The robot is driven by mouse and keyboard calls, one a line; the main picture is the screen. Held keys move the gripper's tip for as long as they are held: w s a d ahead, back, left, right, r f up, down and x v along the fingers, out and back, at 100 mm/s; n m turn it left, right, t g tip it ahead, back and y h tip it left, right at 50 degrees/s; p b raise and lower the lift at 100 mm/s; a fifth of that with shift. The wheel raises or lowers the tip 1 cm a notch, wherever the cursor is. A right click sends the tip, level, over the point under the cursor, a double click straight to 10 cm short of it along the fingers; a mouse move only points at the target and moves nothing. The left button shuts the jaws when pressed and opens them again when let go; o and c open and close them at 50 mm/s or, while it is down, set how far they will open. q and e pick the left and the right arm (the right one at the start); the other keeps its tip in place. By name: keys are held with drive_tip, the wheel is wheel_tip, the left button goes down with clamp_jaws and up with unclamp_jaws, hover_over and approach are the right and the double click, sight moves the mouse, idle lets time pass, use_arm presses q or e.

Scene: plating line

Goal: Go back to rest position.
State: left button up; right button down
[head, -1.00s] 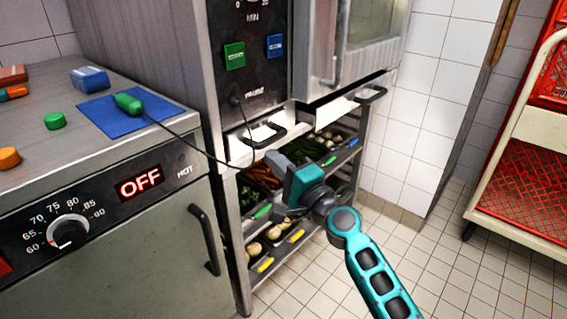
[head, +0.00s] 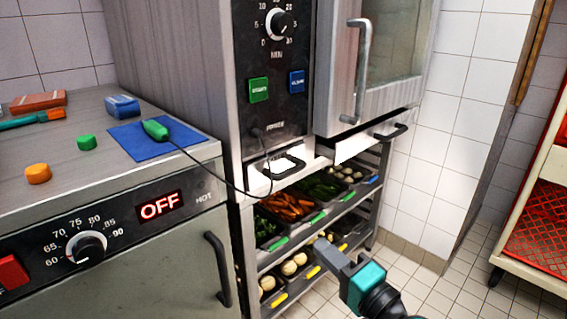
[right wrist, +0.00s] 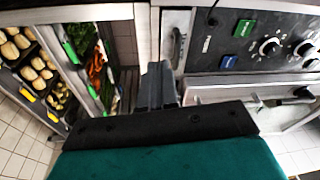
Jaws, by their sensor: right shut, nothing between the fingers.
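My right gripper (head: 340,258) is low in the head view, in front of the shelves under the oven. Its grey fingers are together with nothing between them. In the right wrist view the closed fingers (right wrist: 158,88) point toward the gap between the vegetable shelves and the oven front, touching nothing that I can see. My left gripper does not show in the head view.
The oven (head: 340,75) has its door at right. Below it, a rack (head: 262,262) holds trays of vegetables. At left, a steel cabinet (head: 150,245) carries a green probe (head: 155,129) on a blue mat (head: 128,143); its cord runs to the oven. A red crate trolley (head: 535,235) stands right, with clear floor before it.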

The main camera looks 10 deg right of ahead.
drive_tip(key=s+f+n+g+h, duration=0.5)
drive_tip(key=s+f+n+g, duration=0.1)
drive_tip(key=s+f+n, duration=0.8)
use_arm(q)
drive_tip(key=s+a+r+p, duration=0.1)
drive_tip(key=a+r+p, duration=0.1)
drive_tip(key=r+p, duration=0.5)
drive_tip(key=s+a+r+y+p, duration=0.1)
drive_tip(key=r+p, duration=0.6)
drive_tip(key=p, duration=0.8)
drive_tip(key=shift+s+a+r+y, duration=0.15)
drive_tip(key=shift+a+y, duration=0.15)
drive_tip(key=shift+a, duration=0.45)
use_arm(e)
drive_tip(key=s+d+r+h, duration=0.1)
drive_tip(key=d+r, duration=0.1)
drive_tip(key=r, duration=0.4)
drive_tip(key=s+d+r+m+h, duration=0.1)
drive_tip(key=d+r, duration=0.2)
drive_tip(key=r, duration=0.4)
drive_tip(key=shift+s+d, duration=0.3)
